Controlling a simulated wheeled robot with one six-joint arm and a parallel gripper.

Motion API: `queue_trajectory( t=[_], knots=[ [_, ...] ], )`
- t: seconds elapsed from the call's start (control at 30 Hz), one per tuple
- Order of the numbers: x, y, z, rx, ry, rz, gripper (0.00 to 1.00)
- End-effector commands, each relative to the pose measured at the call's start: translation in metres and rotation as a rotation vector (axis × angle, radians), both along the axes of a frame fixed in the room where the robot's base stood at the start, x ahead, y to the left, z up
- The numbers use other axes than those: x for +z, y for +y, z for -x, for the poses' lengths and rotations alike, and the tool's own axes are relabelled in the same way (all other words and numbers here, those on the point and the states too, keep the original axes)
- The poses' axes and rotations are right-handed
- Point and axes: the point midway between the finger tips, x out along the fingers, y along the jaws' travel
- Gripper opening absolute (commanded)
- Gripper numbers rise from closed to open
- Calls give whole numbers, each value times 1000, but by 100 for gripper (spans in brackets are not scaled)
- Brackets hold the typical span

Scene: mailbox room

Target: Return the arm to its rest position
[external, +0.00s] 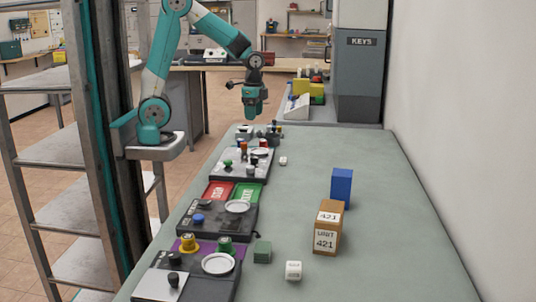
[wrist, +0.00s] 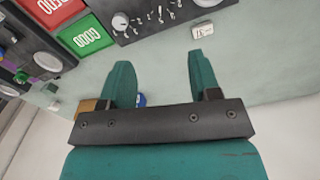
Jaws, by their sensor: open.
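My teal arm rises from its mount at the left in the external view and bends over the table (external: 380,245). My gripper (external: 250,115) hangs pointing down above the far part of the table. In the wrist view the two teal fingers of my gripper (wrist: 162,75) stand wide apart with nothing between them. The gripper is open and empty, apart from the objects below it.
Black control panels (external: 215,222) with knobs line the table's left side. A tan box marked 421 (external: 326,238), a blue block (external: 341,184), a green cube (external: 262,251) and a white cube (external: 293,270) stand on the table. A grey KEYS cabinet (external: 361,80) stands behind.

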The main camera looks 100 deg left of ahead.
Motion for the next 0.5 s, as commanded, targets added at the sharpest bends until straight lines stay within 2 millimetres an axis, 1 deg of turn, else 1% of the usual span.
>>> queue_trajectory(
  t=[0.03, 0.13, 0.5],
  knots=[
    [5, 0, 0, 0, -1, -1, 57],
    [9, 0, 0, 0, 0, 0, 57],
    [9, 0, 0, 0, 1, 0, 57]
  ],
)
